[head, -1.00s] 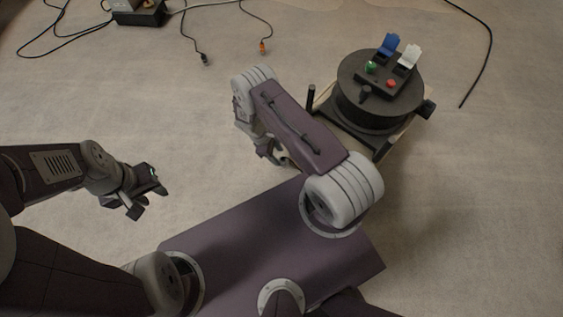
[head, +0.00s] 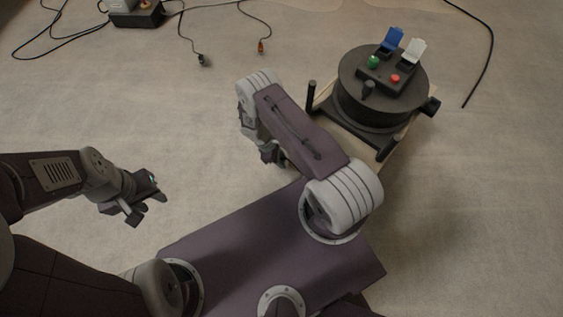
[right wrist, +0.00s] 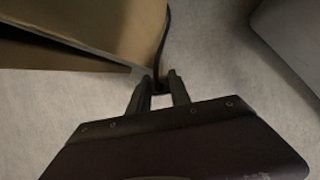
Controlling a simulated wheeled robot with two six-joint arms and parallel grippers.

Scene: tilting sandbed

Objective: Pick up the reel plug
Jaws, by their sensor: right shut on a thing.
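My right gripper (right wrist: 158,90) is shut on the reel plug (right wrist: 160,86), a small dark piece between the fingertips, mostly hidden by them. A black cable (right wrist: 164,48) runs up from it along the edge of a tan board. In the head view the right gripper (head: 272,155) is low beside the reel's base, partly hidden by my own forearm, and the plug cannot be made out there. The black cable reel (head: 375,105) stands right of it, with a blue lid, a white lid, and green and red buttons. My left gripper (head: 150,204) is open and empty, over the floor at left.
A black box (head: 137,17) with cables sits at the back left. A dark plug (head: 202,60) and an orange plug (head: 261,47) lie on the sandy floor. A black cable (head: 486,62) lies at the right. The floor between the left gripper and the box is clear.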

